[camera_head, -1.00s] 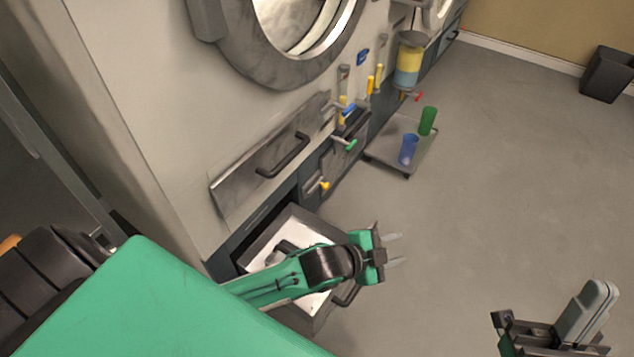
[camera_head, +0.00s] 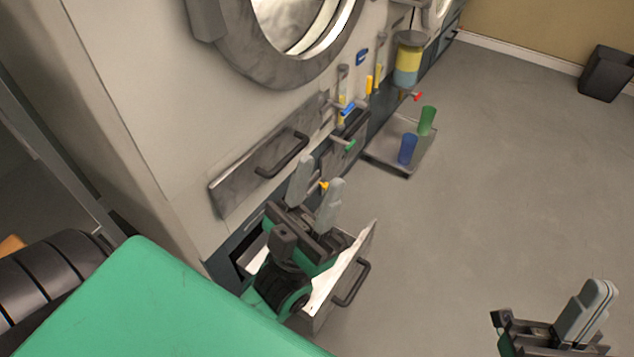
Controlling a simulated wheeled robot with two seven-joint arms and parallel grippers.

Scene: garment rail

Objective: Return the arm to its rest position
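My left gripper (camera_head: 317,194) is above the open drawer, its two grey fingers spread apart and pointing up the picture toward the machine front. My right gripper (camera_head: 575,325) is at the bottom right over the floor.
The open drawer (camera_head: 364,243) with a white inside juts from the machine (camera_head: 150,100), its dark handle at the front. A low tray (camera_head: 385,155) holds a green cup (camera_head: 427,120) and a blue cup (camera_head: 407,148). A dark bin (camera_head: 607,75) stands far right. The middle floor is clear.

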